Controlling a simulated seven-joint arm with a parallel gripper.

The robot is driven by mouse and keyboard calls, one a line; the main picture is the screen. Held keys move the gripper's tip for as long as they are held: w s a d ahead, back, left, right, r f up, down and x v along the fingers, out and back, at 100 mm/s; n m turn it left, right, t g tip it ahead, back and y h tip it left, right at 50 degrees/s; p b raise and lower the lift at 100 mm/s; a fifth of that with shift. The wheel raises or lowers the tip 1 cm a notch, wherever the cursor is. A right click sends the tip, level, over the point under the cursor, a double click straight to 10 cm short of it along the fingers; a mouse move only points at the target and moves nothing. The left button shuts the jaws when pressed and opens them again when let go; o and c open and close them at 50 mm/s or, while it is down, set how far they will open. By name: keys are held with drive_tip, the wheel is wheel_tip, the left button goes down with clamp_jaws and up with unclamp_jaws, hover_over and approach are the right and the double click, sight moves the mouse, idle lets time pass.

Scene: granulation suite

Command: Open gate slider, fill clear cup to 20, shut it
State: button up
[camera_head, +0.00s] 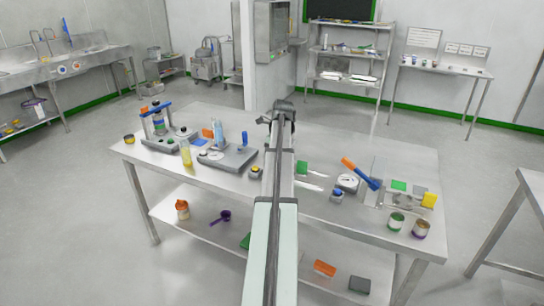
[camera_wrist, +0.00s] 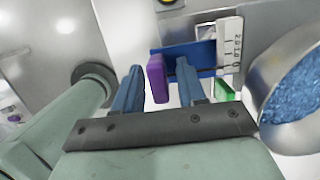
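In the wrist view my gripper (camera_wrist: 159,68) has two blue fingers standing apart. A purple tab (camera_wrist: 157,80) sits between them, with gaps at the sides, so it does not look gripped. The tab is at the end of a blue slide bar (camera_wrist: 198,54), probably the gate slider. A white scale (camera_wrist: 230,48) with ticks and digits stands at the bar's right end. A round metal vessel (camera_wrist: 262,75) holding blue granules (camera_wrist: 300,95) is at the right. In the head view my arm hides this spot. I cannot make out the clear cup for certain.
A dial (camera_head: 347,182), an orange-and-blue tool (camera_head: 360,172) and open cans (camera_head: 396,222) are at right.

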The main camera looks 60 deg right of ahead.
drive_tip(key=shift+r, duration=0.1)
drive_tip(key=shift+r, duration=3.4)
